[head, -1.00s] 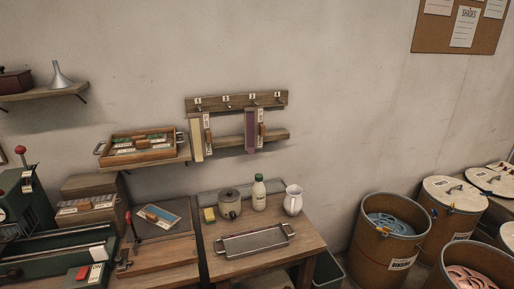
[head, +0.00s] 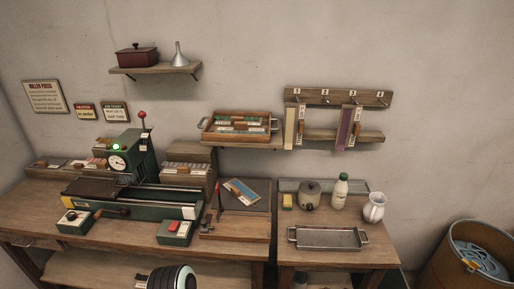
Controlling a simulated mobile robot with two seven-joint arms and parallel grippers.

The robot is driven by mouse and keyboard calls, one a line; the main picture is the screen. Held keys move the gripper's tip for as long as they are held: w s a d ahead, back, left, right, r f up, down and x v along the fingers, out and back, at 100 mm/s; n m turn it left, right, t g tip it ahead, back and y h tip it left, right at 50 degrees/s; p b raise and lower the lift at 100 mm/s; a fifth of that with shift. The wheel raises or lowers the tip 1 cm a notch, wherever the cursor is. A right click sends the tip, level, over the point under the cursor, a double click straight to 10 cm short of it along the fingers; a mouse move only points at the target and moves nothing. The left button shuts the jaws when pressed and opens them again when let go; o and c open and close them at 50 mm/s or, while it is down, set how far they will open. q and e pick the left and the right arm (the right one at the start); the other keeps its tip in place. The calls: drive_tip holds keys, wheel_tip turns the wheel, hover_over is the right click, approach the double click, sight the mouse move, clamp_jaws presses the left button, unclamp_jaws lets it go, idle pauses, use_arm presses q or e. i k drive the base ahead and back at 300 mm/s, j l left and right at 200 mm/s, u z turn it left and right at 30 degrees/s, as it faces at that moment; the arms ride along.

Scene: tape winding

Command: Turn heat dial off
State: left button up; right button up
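A small green box with a round dark dial (head: 71,216) sits at the front left of the workbench, before the green roller press (head: 130,200). I take it for the heat dial; its setting is too small to read. The press has a round white gauge (head: 117,163) with a lit green lamp (head: 116,147) above it. A red-topped lever (head: 142,115) rises behind the gauge. A dark, ribbed rounded part of my own arm shows at the bottom edge. Neither gripper's fingers are in view.
A green box with a red button (head: 174,228) sits at the bench front. A board with an upright lever (head: 235,222) lies to its right. The side table holds a metal tray (head: 328,238), a pot (head: 310,195), a bottle (head: 340,190) and a white jug (head: 374,208). Wall signs hang at left.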

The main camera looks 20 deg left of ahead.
sight(72, 216)
drive_tip(key=u, duration=2.3)
drive_tip(key=i+j, duration=0.25)
drive_tip(key=i, duration=0.2)
